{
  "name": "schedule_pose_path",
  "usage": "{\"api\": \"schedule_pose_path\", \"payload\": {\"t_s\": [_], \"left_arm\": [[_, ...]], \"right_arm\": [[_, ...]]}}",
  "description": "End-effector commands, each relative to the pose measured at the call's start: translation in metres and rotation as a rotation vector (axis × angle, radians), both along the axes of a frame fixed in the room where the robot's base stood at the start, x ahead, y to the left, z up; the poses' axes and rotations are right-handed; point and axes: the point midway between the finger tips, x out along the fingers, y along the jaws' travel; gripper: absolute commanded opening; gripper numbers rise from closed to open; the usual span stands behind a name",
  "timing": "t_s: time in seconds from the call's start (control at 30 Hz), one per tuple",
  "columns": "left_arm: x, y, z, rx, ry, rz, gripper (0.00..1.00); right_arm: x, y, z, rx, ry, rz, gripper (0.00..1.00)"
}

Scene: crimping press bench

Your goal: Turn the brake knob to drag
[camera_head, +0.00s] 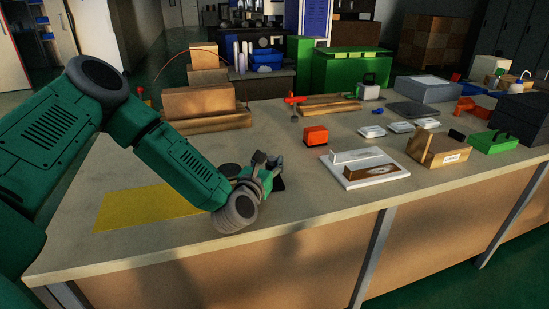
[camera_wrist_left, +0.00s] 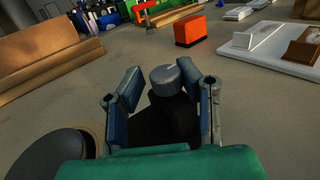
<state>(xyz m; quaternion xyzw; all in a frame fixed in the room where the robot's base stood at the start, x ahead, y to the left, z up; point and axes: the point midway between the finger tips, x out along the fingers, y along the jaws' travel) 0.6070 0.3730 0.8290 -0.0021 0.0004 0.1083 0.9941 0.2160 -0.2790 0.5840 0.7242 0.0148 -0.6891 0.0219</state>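A grey round knob (camera_wrist_left: 166,79) on a dark, blocky body (camera_wrist_left: 168,118) appears in the left wrist view; I take it for the brake knob. My left gripper (camera_wrist_left: 169,88) is open, with one finger on each side of the knob and a visible gap to each. In the head view my left gripper (camera_head: 267,164) is low over the bench and hides most of the knob and its body. No printed marks on the knob are readable, so its setting cannot be told. My right gripper is in neither view.
A dark round disc (camera_wrist_left: 48,155) lies left of the gripper. A yellow mat (camera_head: 145,206) lies on the bench (camera_head: 310,205) further left. An orange box (camera_head: 315,136) and a white board (camera_head: 365,168) stand to the right. Cardboard boxes (camera_head: 198,102) are behind.

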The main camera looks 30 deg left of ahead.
Motion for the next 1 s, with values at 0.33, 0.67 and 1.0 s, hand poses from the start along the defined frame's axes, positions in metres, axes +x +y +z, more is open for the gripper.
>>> {"api": "schedule_pose_path", "payload": {"t_s": [0.33, 0.67, 1.0], "left_arm": [[0.026, 0.001, 0.002, 0.004, 0.0, -0.001, 0.31], [0.026, 0.005, 0.0, 0.0, 0.001, -0.001, 0.0], [0.026, 0.005, -0.002, 0.0, 0.003, 0.013, 0.0]], "right_arm": [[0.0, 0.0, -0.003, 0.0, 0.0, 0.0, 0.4], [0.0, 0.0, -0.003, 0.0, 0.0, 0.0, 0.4], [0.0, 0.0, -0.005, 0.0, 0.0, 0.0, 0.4]]}}
